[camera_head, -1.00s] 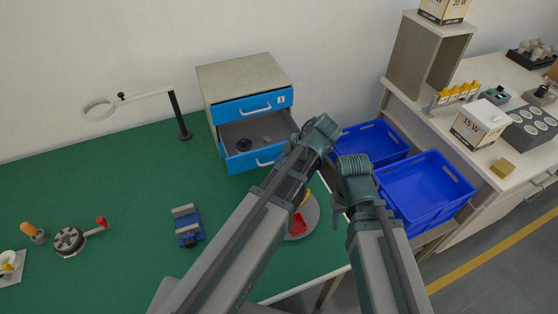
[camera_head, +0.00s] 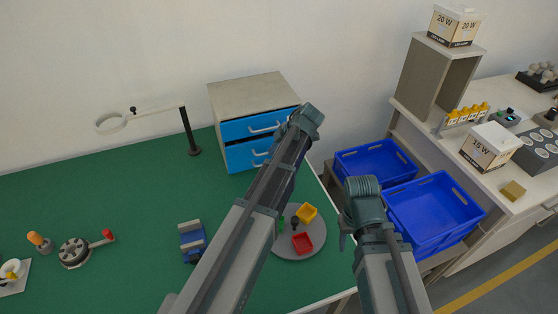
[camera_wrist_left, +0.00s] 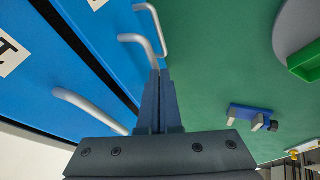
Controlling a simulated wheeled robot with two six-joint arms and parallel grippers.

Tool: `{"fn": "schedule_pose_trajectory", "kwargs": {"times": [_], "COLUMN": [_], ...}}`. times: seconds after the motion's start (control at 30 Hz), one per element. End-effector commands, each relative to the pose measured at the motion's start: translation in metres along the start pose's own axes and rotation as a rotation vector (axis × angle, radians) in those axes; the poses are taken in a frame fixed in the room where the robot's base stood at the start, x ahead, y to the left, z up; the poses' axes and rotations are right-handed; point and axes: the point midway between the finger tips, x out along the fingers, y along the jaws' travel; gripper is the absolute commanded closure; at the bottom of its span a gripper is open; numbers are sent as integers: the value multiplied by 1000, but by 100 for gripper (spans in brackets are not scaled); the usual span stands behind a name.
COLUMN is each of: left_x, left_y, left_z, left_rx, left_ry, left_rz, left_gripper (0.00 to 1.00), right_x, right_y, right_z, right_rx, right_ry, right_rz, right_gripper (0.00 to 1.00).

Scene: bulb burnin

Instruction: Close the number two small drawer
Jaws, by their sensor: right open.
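The small drawer cabinet (camera_head: 250,92) stands at the back of the green table, with two blue fronts in the head view.
A round grey tray (camera_head: 298,252) with red and yellow bins is on the table near my left arm. A blue fixture (camera_head: 191,241) and a magnifier stand (camera_head: 190,135) stand further left. Blue crates (camera_head: 435,205) are at the right.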

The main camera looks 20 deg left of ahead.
Motion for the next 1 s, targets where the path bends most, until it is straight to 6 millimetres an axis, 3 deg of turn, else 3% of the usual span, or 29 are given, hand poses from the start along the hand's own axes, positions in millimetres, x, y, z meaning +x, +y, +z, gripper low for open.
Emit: {"fn": "schedule_pose_trajectory", "kwargs": {"times": [0.1,0.3,1.0], "left_x": [7,11,11], "left_y": [15,24,22], "left_z": [1,0,-7], "left_rx": [-1,1,0], "left_ry": [-1,-1,0], "left_rz": [0,0,0], "left_gripper": [100,100,100], "right_x": [0,0,-2], "right_y": [0,0,0], "right_z": [0,0,0], "right_rx": [0,0,0], "right_ry": [0,0,0], "right_rz": [0,0,0], "right_gripper": [50,50,50]}}
